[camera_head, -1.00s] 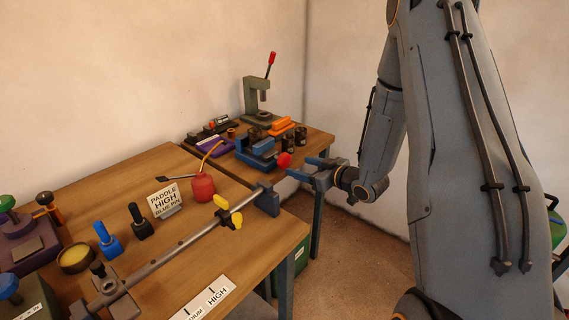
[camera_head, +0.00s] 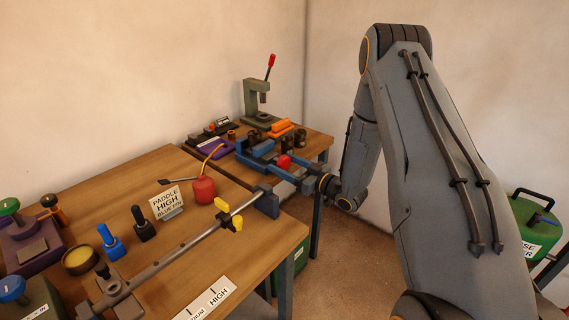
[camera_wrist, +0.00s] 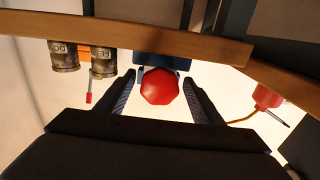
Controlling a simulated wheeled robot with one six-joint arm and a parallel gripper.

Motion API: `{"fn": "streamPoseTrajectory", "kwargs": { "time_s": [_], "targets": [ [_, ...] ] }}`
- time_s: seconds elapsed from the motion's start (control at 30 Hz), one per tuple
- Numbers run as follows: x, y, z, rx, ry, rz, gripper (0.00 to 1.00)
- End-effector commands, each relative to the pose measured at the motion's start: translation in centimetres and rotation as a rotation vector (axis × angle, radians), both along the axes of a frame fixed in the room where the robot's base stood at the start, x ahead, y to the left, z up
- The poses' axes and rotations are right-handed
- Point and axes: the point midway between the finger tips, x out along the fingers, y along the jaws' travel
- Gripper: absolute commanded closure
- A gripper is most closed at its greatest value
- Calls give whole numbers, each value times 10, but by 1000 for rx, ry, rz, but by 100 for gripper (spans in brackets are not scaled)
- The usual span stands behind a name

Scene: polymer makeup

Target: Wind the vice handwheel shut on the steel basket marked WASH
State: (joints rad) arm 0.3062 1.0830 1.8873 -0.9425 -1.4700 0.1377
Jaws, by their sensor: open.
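A blue vice (camera_head: 256,153) sits on the far bench, with a red faceted knob (camera_head: 284,161) at its front end. My gripper (camera_head: 283,166) is at the bench's front edge with its fingers around the knob. In the wrist view the open fingers (camera_wrist: 158,75) stand on either side of the red knob (camera_wrist: 160,87), with a gap on each side. Part of the blue vice (camera_wrist: 162,63) shows behind the knob. I cannot make out a steel basket marked WASH or what is between the jaws.
Dark cans (camera_head: 300,136) and orange blocks (camera_head: 280,127) stand near the vice, with a green press (camera_head: 257,100) behind. A red oil can (camera_head: 203,189) and a long bar with yellow knobs (camera_head: 180,248) are on the near bench. A green container (camera_head: 535,226) is at right.

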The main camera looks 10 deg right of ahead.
Motion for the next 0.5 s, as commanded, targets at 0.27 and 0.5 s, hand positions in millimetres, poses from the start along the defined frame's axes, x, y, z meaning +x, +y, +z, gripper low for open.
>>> {"fn": "streamPoseTrajectory", "kwargs": {
  "time_s": [0.27,0.5],
  "targets": [
    [2,2,0,0,1,-1,39],
    [2,2,0,0,1,-1,74]
  ]
}}
